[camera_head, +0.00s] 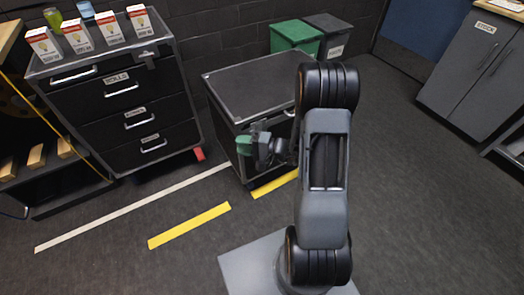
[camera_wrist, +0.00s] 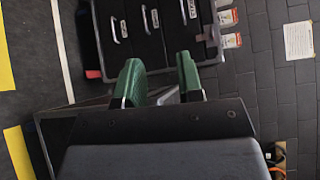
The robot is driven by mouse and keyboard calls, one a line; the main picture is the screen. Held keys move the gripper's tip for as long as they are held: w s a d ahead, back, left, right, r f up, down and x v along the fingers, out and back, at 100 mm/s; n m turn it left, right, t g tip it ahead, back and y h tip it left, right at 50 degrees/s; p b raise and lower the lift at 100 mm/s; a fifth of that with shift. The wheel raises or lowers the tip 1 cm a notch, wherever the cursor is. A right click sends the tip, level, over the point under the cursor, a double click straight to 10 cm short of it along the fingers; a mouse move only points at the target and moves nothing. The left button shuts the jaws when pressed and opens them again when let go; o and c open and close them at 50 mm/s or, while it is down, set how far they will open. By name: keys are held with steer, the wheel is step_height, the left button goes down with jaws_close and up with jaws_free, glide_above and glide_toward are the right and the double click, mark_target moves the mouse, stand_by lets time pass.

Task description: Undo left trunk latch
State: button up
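The trunk (camera_head: 262,82) is a black box with metal edging and a shut lid, standing on the floor in the middle of the head view. Part of it shows in the wrist view (camera_wrist: 45,125), behind my gripper. My gripper (camera_head: 243,146) is at the trunk's front, near its left end and below the lid edge. In the wrist view its two green fingers (camera_wrist: 160,68) stand apart with a gap between them. I see nothing clearly held. The left latch cannot be made out; my gripper covers that part of the front. My arm hides the trunk's right end.
A black drawer cabinet (camera_head: 125,100) with several small cartons on top stands to the left. Green (camera_head: 296,35) and dark grey (camera_head: 330,32) bins stand behind the trunk. A grey cabinet (camera_head: 475,70) is at the right. Floor with yellow strips (camera_head: 189,225) is clear at the front left.

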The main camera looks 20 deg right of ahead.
steer(key=w+d+f+m+t+h+b, duration=0.15)
steer(key=d+f+m+t+h, duration=0.25)
steer(key=d+f+h, duration=0.45)
steer(key=d+f+m+t+h+b, duration=0.35)
steer(key=d+f, duration=0.25)
steer(key=f, duration=0.5)
steer(key=shift+m+t, duration=0.25)
steer(key=w, duration=0.4)
steer(key=w+a+b, duration=0.1)
steer(key=w, duration=0.8)
steer(key=shift+w+a+r, duration=0.15)
steer(key=shift+a+r, duration=0.05)
jaws_close()
